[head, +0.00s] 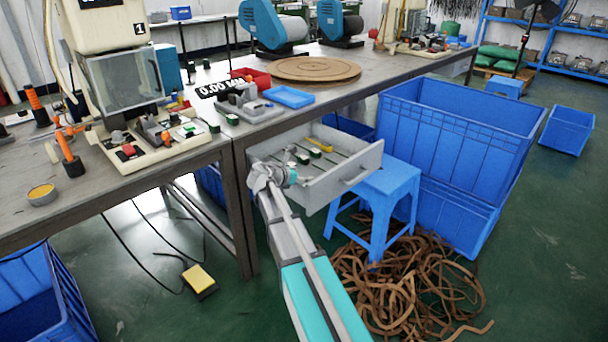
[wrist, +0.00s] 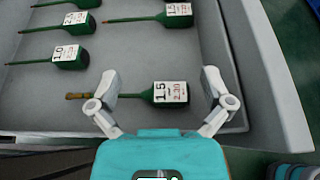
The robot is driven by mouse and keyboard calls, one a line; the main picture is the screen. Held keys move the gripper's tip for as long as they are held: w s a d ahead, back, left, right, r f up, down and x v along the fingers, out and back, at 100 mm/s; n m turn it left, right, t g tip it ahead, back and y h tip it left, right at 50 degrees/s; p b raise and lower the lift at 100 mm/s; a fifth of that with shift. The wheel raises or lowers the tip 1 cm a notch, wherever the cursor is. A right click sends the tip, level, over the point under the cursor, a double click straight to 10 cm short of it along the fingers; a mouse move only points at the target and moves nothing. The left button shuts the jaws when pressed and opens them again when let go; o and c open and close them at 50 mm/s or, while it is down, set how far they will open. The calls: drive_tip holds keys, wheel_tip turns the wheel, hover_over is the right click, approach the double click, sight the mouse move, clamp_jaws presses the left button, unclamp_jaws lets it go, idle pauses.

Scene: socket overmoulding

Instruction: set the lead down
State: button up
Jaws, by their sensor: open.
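The lead (wrist: 170,94), a green body with a white label reading 15 and a thin stem with a brown end, lies in the grey drawer (wrist: 225,25) in the wrist view. My gripper (wrist: 160,84) is open, with one finger near the stem and the other beyond the labelled end. Whether a finger touches it, I cannot tell. Several similar green pieces with white labels, one of them (wrist: 70,56) reading 10, lie farther into the drawer. In the head view my gripper (head: 272,176) is at the near left side of the open drawer (head: 345,177); the lead there is hard to make out.
The workbench (head: 225,140) stands above and left of the drawer. A blue stool (head: 385,185) stands close to the drawer front, with large blue crates (head: 450,130) behind it. Brown strips (head: 405,285) lie tangled on the floor. A yellow pedal (head: 199,278) is under the bench.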

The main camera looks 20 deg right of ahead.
drive_tip(key=shift+r+p, duration=0.5)
drive_tip(key=shift+r, duration=0.1)
drive_tip(key=p+v, duration=0.4)
drive_tip(key=v, duration=0.8)
drive_tip(key=shift+f, duration=0.25)
drive_tip(key=s+a+f+m+g+y, duration=0.1)
drive_tip(key=s+a+f+m+y, duration=0.2)
drive_tip(key=s+m, duration=0.4)
drive_tip(key=s+a+f+m+g+y, duration=0.2)
drive_tip(key=s+a+f+m+y, duration=0.2)
drive_tip(key=s+m, duration=0.3)
drive_tip(key=s+a+f+m+g+y, duration=0.1)
drive_tip(key=s+a+f+m+y, duration=0.3)
drive_tip(key=s+m, duration=0.4)
drive_tip(key=shift+s+a+g+y, duration=0.2)
drive_tip(key=shift+a+g+y, duration=0.15)
drive_tip(key=shift+y, duration=0.55)
drive_tip(key=shift+f, duration=0.15)
drive_tip(key=shift+c, duration=0.3)
